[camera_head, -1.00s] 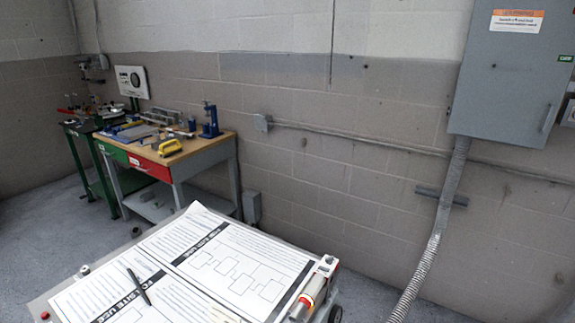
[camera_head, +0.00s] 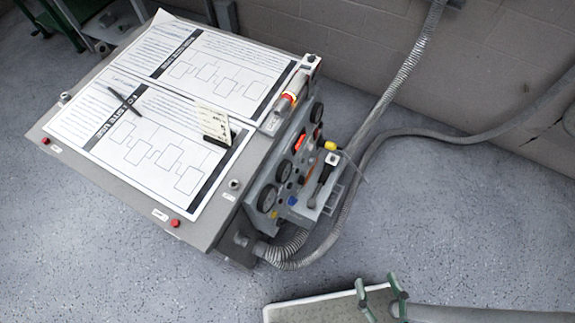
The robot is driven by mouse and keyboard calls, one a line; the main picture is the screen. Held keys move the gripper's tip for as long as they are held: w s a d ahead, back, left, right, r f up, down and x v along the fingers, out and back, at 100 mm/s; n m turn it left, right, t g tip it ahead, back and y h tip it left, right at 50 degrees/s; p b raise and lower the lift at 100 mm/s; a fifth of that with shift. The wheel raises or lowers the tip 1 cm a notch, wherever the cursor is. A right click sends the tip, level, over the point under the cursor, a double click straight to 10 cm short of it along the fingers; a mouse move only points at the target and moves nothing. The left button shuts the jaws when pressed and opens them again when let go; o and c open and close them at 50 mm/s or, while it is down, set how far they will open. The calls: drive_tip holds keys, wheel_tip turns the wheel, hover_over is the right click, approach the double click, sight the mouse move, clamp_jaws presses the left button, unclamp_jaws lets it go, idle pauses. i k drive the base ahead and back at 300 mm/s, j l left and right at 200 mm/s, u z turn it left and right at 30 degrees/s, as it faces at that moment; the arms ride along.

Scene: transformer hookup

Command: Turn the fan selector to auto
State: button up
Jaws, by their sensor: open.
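A sloped grey console (camera_head: 150,205) stands left of centre, its top covered by printed sheets. Its right side carries a panel seen at a steep slant. Several round black dials or gauges (camera_head: 267,199), a red part (camera_head: 300,141) and a yellow part (camera_head: 331,146) show on it. A black-handled lever-like part (camera_head: 326,172) sits at the panel's right edge. I cannot tell which part is the fan selector or read its setting. My gripper does not show clearly enough to be told in this view.
Flexible conduit (camera_head: 400,85) and a grey cable (camera_head: 440,131) run from the wall to the console. A pale tray-like panel (camera_head: 300,312) with green brackets (camera_head: 397,292) and a grey tube (camera_head: 480,315) lies at the bottom right. The speckled floor between is clear.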

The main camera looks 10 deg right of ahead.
sight(279, 223)
drive_tip(key=k+l+u, duration=0.15)
drive_tip(key=l+u, duration=0.25)
drive_tip(key=k+l+u, duration=0.2)
drive_tip(key=l+u, duration=0.2)
drive_tip(key=l, duration=0.45)
drive_tip(key=k+l+z, duration=0.15)
drive_tip(key=l, duration=0.25)
